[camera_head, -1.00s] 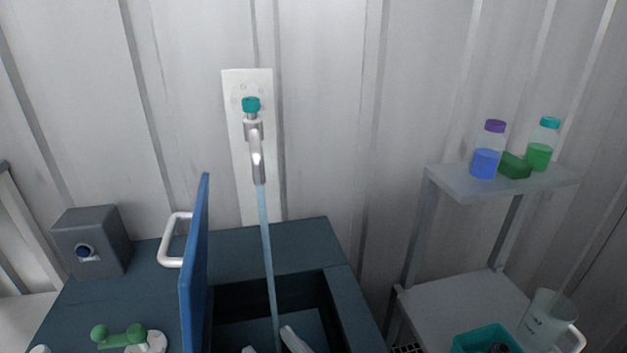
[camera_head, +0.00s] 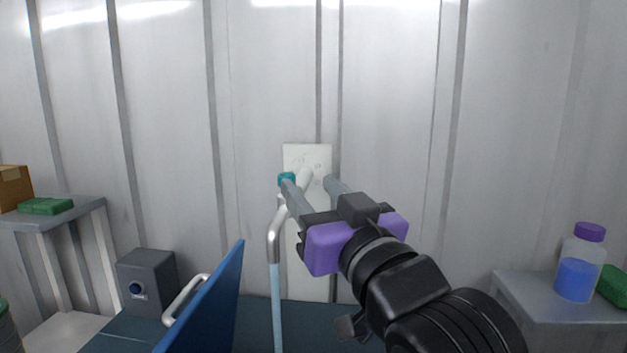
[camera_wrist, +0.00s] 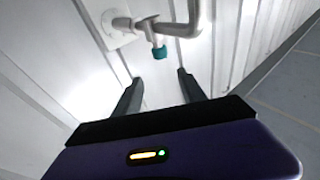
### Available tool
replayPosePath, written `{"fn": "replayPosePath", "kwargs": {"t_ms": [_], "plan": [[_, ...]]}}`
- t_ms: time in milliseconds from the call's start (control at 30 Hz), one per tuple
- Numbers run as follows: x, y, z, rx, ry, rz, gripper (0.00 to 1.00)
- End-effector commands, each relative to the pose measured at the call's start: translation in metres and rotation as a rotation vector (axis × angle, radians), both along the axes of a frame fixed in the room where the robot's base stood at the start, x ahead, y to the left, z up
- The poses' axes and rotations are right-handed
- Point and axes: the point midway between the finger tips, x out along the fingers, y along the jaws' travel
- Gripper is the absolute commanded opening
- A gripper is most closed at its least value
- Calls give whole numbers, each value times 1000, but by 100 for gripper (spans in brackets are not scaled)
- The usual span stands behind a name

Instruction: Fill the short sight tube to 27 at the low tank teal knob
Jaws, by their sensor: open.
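The teal knob (camera_head: 286,179) sits on the metal tap (camera_head: 274,240) at the wall plate (camera_head: 307,156). In the wrist view the knob (camera_wrist: 159,52) lies just beyond the fingertips, between their lines, and looks clear of both. My gripper (camera_head: 308,182) is open and reaches toward the wall at the tap; it also shows in the wrist view (camera_wrist: 158,77). One finger partly overlaps the tap in the head view. A pale blue stream of water (camera_head: 276,310) falls from the spout. The sight tube and its level are not in view.
A raised blue panel (camera_head: 208,305) with a white handle (camera_head: 184,297) stands left of the stream. A grey box (camera_head: 147,280) with a blue button is behind it. A shelf (camera_head: 530,292) at right holds a purple-capped bottle (camera_head: 577,265). A left shelf (camera_head: 75,207) holds a green block (camera_head: 46,206).

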Motion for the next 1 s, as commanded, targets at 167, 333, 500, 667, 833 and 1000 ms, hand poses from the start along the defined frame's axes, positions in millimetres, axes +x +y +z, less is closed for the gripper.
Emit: {"fn": "replayPosePath", "kwargs": {"t_ms": [167, 333, 500, 667, 833, 1000], "plan": [[10, 17, 3, -92, 125, 4, 49], [14, 22, 1, -124, 173, 0, 49], [30, 31, 1, -126, 177, -1, 49], [52, 43, 2, -126, 176, -2, 49], [71, 53, 1, -126, 175, -1, 49], [79, 58, 0, -125, 174, -1, 49]]}}
